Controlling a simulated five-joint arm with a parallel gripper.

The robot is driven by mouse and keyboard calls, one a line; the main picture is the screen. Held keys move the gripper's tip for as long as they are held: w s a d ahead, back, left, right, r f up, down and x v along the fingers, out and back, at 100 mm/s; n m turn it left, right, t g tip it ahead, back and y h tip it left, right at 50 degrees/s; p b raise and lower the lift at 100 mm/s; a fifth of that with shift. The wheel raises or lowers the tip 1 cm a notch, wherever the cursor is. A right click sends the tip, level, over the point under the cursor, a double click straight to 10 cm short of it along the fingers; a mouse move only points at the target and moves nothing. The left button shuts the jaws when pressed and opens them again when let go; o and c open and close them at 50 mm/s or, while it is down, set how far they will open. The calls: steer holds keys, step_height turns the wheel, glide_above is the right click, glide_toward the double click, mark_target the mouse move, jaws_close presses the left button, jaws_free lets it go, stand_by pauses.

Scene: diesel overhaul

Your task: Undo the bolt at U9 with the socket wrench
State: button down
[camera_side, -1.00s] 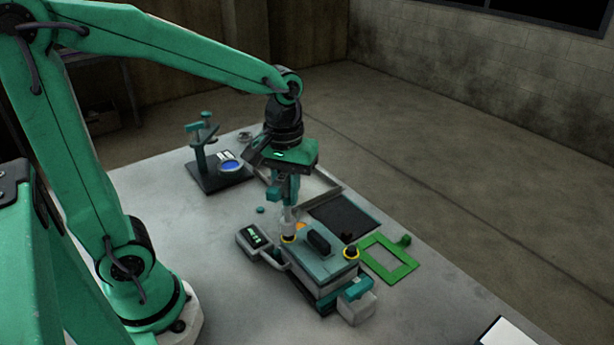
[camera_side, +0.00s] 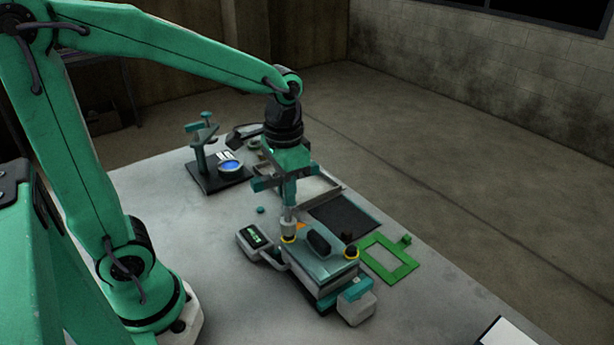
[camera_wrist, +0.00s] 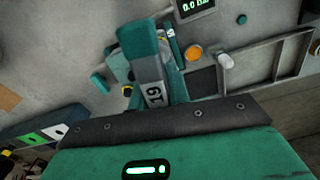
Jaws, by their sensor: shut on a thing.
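The wrench's pale socket end is down at the yellow-ringed spot (camera_side: 288,239) on the back left corner of the grey-teal engine block (camera_side: 336,268). The socket hides whatever bolt head is there, and I cannot read a U9 mark. In the wrist view the teal wrench (camera_wrist: 150,70) carries the number 19 and covers much of the block. A second yellow-ringed spot (camera_side: 351,251) shows on the block's right corner.
A dark block-like piece (camera_side: 318,241) stands on the engine block. A digital display unit (camera_side: 254,238) is close on its left. A dark mat (camera_side: 345,216), a green frame (camera_side: 402,270) and a stand (camera_side: 200,158) with a blue disc lie around. The table's front left is clear.

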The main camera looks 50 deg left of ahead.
steer(key=m, duration=0.5)
steer(key=shift+m, duration=2.6)
steer(key=shift+f, duration=0.15)
steer(key=shift+f, duration=0.6)
steer(key=shift+n, duration=0.3)
